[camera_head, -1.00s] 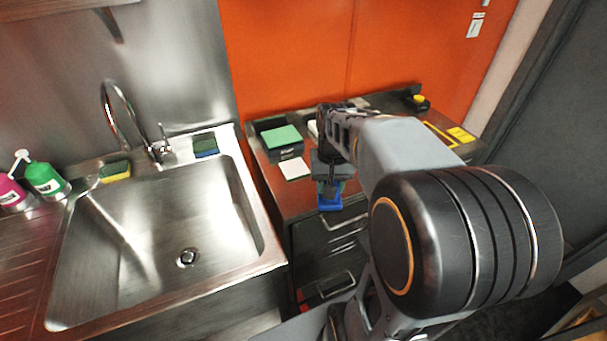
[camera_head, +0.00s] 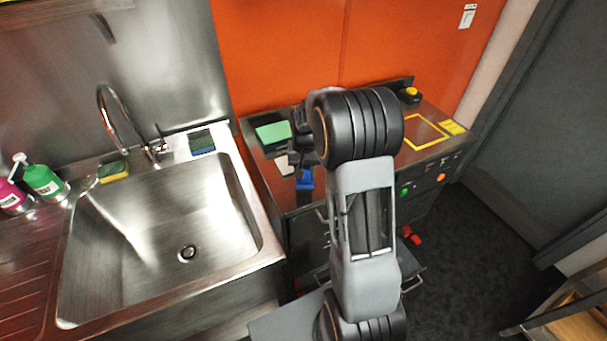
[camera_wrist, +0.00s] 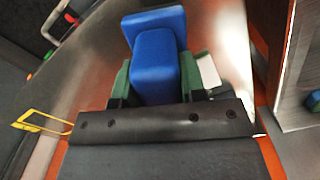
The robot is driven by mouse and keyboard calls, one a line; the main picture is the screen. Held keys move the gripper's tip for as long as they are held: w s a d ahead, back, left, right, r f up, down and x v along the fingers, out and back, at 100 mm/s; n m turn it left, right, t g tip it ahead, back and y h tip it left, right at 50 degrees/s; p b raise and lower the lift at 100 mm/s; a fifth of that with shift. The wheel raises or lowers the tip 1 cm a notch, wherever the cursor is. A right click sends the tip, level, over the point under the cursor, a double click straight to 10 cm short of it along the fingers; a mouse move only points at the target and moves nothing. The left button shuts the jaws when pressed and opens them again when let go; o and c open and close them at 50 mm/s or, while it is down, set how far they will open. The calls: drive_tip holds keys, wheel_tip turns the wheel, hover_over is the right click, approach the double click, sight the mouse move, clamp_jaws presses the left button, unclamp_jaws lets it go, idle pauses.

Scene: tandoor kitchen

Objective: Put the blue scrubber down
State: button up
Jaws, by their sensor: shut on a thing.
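The blue scrubber (camera_head: 304,181) is in my gripper (camera_head: 303,167) in the head view, beside the front edge of the steel counter (camera_head: 284,200). In the wrist view the scrubber (camera_wrist: 156,62) shows as a blue block between the green-sided fingers of my gripper (camera_wrist: 158,88), which is shut on it. The counter spreads out beyond it there. My arm hides part of the counter in the head view, and I cannot tell whether the scrubber touches anything below.
A yellow outlined square (camera_head: 425,133) lies on the counter's clear right part, near a yellow-topped button (camera_head: 410,94). A green pad (camera_head: 273,132) and a pale square (camera_head: 283,165) are at its left. The sink (camera_head: 160,225) with sponges on its rim is left.

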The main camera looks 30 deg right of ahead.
drive_tip(key=shift+w+f, duration=0.3)
drive_tip(key=shift+f, duration=1.55)
drive_tip(key=shift+f, duration=0.2)
drive_tip(key=o, duration=0.9)
drive_tip(key=shift+r, duration=0.15)
